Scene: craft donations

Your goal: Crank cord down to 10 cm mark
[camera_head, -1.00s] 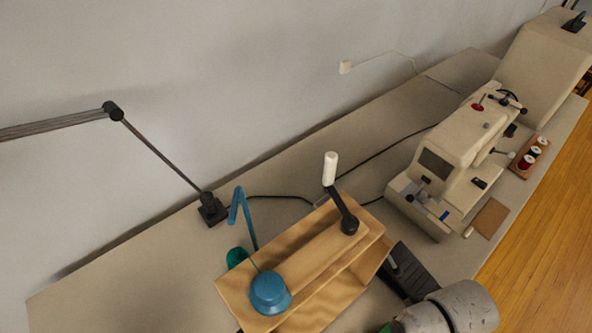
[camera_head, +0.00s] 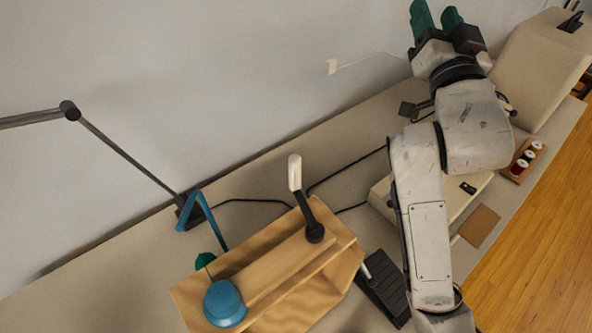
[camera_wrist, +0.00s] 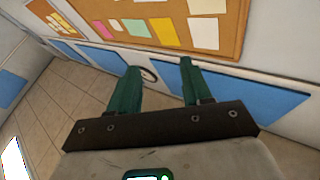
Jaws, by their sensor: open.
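A wooden winding device (camera_head: 275,275) stands on the bench at the bottom middle of the head view. A dark crank arm (camera_head: 307,215) with a white handle (camera_head: 295,172) rises from its right part, the handle upright. A blue round knob or spool (camera_head: 224,303) sits at its left end, with a blue bent bracket (camera_head: 205,222) and a small green piece (camera_head: 204,261) behind it. I cannot make out the cord or a 10 cm mark. My gripper (camera_head: 437,22) is raised at the upper right, far from the crank. Its green fingers (camera_wrist: 160,82) are apart and empty.
A sewing machine (camera_head: 470,195) is mostly hidden behind my arm. Thread spools in a tray (camera_head: 523,160) and a brown pad (camera_head: 479,226) lie to its right. A black pedal (camera_head: 384,285) is beside the winder. A lamp arm (camera_head: 125,150) stands at left. The bench front-left is clear.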

